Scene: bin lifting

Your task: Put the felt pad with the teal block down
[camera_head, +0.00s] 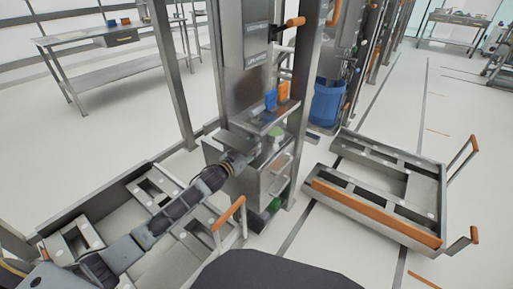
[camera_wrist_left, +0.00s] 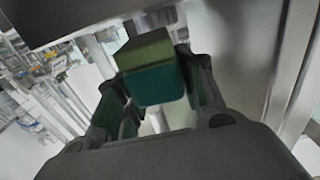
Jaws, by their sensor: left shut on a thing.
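My left gripper (camera_head: 250,155) reaches from the lower left into the steel station in the middle of the head view. In the left wrist view, its two fingers (camera_wrist_left: 157,88) are on either side of a teal block (camera_wrist_left: 160,86) with a green felt pad (camera_wrist_left: 145,50) against its face. The gripper is shut on this pair. In the head view a small green patch (camera_head: 276,133) shows just past the gripper, under the upper shelf; I cannot tell whether it is the held pad. Contact between the pair and any surface is hidden. My right gripper is out of view.
A shelf (camera_head: 262,117) with a blue bin (camera_head: 271,99) and an orange bin (camera_head: 283,92) is just above the gripper. A steel drawer cabinet (camera_head: 270,178) stands below. Carts with orange handles stand at left and right (camera_head: 376,213). A blue drum (camera_head: 327,102) stands behind.

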